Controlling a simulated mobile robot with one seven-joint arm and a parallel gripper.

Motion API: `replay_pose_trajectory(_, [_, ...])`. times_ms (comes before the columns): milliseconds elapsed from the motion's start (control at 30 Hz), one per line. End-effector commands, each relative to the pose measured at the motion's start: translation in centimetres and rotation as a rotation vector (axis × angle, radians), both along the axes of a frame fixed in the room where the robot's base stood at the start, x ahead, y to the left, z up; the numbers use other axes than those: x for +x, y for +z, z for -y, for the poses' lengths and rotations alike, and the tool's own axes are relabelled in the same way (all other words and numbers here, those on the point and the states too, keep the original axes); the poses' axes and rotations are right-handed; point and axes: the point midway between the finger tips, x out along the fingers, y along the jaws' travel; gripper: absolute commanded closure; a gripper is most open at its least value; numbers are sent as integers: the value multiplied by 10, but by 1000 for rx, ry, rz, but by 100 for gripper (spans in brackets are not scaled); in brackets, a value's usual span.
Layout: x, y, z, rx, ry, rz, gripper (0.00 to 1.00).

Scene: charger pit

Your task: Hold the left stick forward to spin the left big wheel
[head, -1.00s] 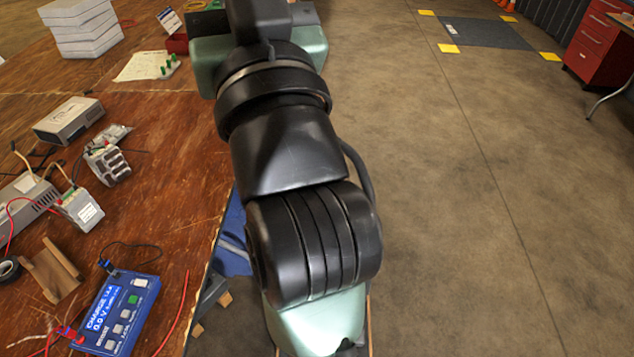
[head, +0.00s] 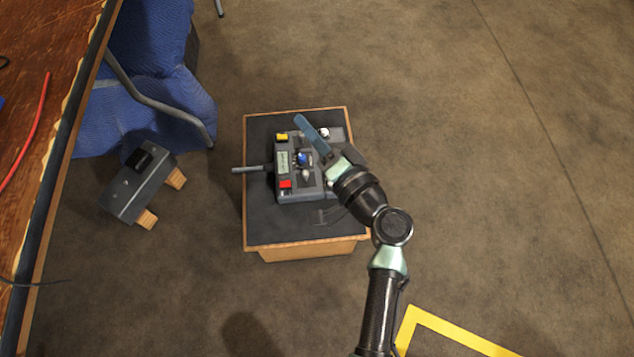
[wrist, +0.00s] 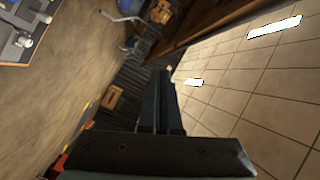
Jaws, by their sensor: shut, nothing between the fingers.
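A grey control box (head: 284,189) sits on a dark-topped stand (head: 268,228) in the head view. It carries a yellow button, a red button, a blue knob (head: 302,158) and small pale knobs, one at the back right (head: 324,132). A grey rod (head: 250,169) sticks out at its left; I cannot tell whether this is the left stick. My gripper (head: 299,120) is shut and empty, above the box's right part, hiding some of it. In the wrist view the shut fingers (wrist: 165,75) point away from the box (wrist: 15,42). I see no big wheel clearly.
A grey device on wooden blocks (head: 138,182) lies on the floor left of the stand. A blue cloth-covered thing with a metal leg (head: 145,85) and a wooden table (head: 40,120) are at the left. Yellow tape (head: 450,333) marks the floor. Right of the stand is open floor.

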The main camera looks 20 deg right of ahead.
Motion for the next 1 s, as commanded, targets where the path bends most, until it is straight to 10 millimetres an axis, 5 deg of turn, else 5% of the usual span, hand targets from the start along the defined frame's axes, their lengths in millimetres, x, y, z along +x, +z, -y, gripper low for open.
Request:
replay_pose_trajectory(33, [-12, -57, 5, 72, -21, -17, 100])
replay_pose_trajectory(100, [-27, -101, 10, 162, -51, -25, 100])
replay_pose_trajectory(233, [-53, -167, 18, 309, -110, -29, 100])
replay_pose_trajectory(400, [-77, -217, 23, 433, -172, -22, 100])
replay_pose_trajectory(567, [-86, -232, 25, 478, -197, -17, 100])
replay_pose_trajectory(1000, [-80, -231, 25, 479, -197, -16, 100])
